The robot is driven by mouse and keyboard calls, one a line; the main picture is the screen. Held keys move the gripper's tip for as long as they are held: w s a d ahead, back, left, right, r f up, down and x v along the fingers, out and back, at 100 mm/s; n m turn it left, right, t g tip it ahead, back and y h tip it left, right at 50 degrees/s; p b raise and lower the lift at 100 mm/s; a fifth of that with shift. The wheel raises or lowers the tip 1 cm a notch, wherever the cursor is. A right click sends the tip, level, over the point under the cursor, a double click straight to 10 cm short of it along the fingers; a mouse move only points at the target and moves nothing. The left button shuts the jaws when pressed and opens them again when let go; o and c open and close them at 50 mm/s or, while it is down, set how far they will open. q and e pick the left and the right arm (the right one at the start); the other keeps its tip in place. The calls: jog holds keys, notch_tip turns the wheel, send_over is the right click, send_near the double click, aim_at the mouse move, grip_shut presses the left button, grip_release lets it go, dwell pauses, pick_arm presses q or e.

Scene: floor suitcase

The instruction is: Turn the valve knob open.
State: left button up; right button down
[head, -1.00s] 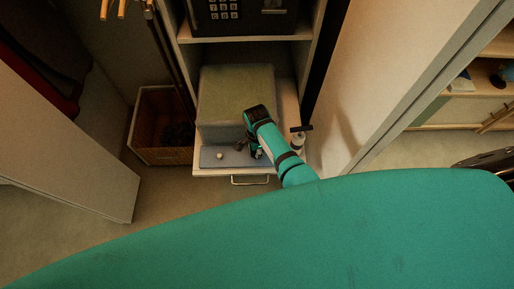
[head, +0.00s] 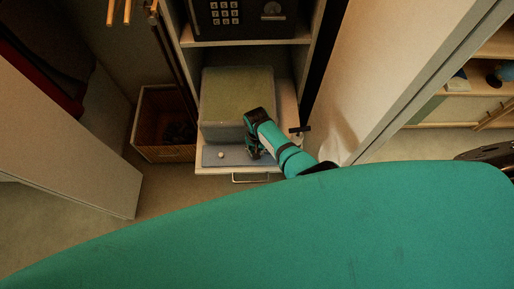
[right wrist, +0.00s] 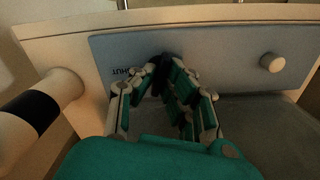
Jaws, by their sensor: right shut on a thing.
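A blue-grey panel (head: 236,160) lies on the pulled-out shelf in front of a pale box; in the right wrist view the panel (right wrist: 225,50) carries dark lettering, partly hidden, that seems to read "SHUT". A dark valve knob (right wrist: 164,62) stands on the panel beside the lettering. My right gripper (right wrist: 166,80) is shut on this knob, and its fingers cover much of it. In the head view my right gripper (head: 252,152) is over the panel's right part. A small white round knob (right wrist: 271,62) is apart from the fingers. My left gripper is not in view.
The pale box (head: 236,98) stands behind the panel. A white cylinder with a black band (right wrist: 38,108) is close to the gripper's left in the wrist view. A wooden crate (head: 150,152) is left of the shelf, and a safe (head: 240,18) is above.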

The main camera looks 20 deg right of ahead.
jog(key=shift+n, duration=1.4)
jog(key=c, duration=1.4)
grip_release()
notch_tip(320, 180, up, 12)
